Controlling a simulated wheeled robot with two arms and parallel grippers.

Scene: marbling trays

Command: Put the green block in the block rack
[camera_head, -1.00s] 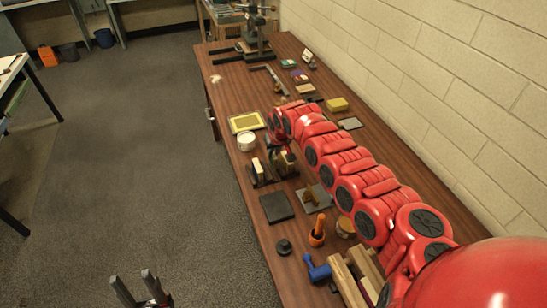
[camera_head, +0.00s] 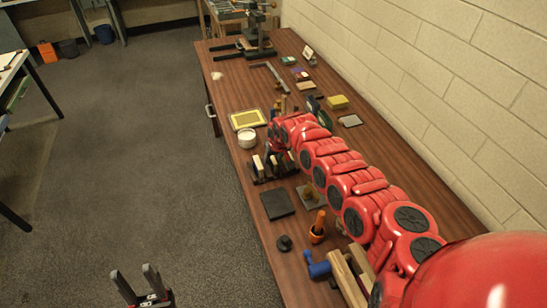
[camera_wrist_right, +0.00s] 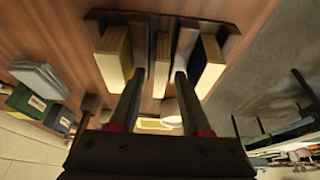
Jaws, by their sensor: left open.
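The dark block rack (camera_head: 262,180) stands on the bench and holds several upright blocks. In the right wrist view the rack (camera_wrist_right: 148,19) is at the top, with pale block edges facing me. My right gripper (camera_wrist_right: 161,78) is above the rack, its fingers apart. A narrow pale-edged block (camera_wrist_right: 161,62) shows between the fingers with gaps on both sides. Which racked block is green cannot be told. A dark green item (camera_head: 324,119) is partly hidden behind my right arm. My left gripper (camera_head: 135,274) is open and empty over the floor.
A white tub (camera_head: 247,139) and yellow-framed tray (camera_head: 247,119) sit beyond the rack. A dark square plate (camera_head: 278,204) lies nearer. A yellow block (camera_head: 337,102) and grey plate (camera_head: 350,121) lie towards the wall. My right arm covers much of the bench.

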